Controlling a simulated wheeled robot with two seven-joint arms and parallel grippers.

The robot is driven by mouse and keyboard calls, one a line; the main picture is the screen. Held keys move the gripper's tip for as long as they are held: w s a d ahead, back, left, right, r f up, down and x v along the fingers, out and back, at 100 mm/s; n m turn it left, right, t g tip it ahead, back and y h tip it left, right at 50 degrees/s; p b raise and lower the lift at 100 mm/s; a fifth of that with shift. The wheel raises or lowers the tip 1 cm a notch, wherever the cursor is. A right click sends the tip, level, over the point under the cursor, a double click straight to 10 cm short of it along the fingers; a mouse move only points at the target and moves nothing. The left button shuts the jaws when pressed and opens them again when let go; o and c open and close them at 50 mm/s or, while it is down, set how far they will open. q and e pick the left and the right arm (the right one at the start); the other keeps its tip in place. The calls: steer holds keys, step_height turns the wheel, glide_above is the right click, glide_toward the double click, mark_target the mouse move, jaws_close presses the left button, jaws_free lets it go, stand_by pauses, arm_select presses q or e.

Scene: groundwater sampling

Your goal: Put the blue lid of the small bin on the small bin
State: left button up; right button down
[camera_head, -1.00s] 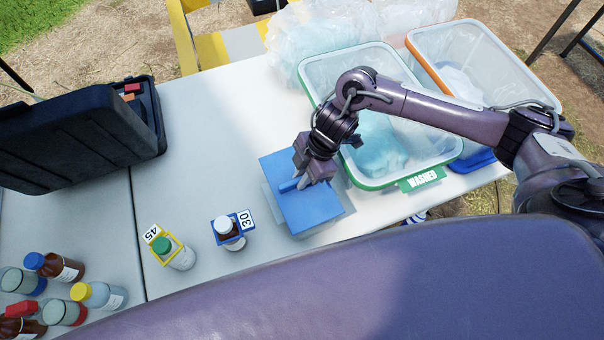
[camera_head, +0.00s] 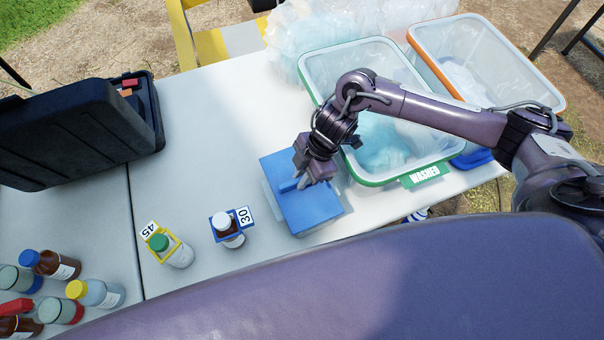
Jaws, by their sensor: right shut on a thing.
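The blue lid (camera_head: 312,207) is a flat blue square with a raised bar handle, in the middle of the head view. It lies over the small bin (camera_head: 269,203), whose pale side shows only as a strip along the lid's left edge. I cannot tell whether the lid is fully seated. My right gripper (camera_head: 304,182) is shut on the lid's handle from above. My left gripper is not in view.
A green-rimmed clear bin marked WASHED (camera_head: 422,176) stands right of the lid, under my right arm. An orange-rimmed bin (camera_head: 474,50) is beyond it. Bottles tagged 30 (camera_head: 228,229) and 45 (camera_head: 172,250) stand left. A black case (camera_head: 80,132) is far left. The table's middle is clear.

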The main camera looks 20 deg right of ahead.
steer(key=c, duration=1.3)
jaws_free()
steer(key=shift+r, duration=0.1)
steer(key=b+v, duration=0.1)
steer(key=v, duration=0.6)
steer(key=shift+d+r, duration=0.1)
steer(key=shift+r, duration=0.25)
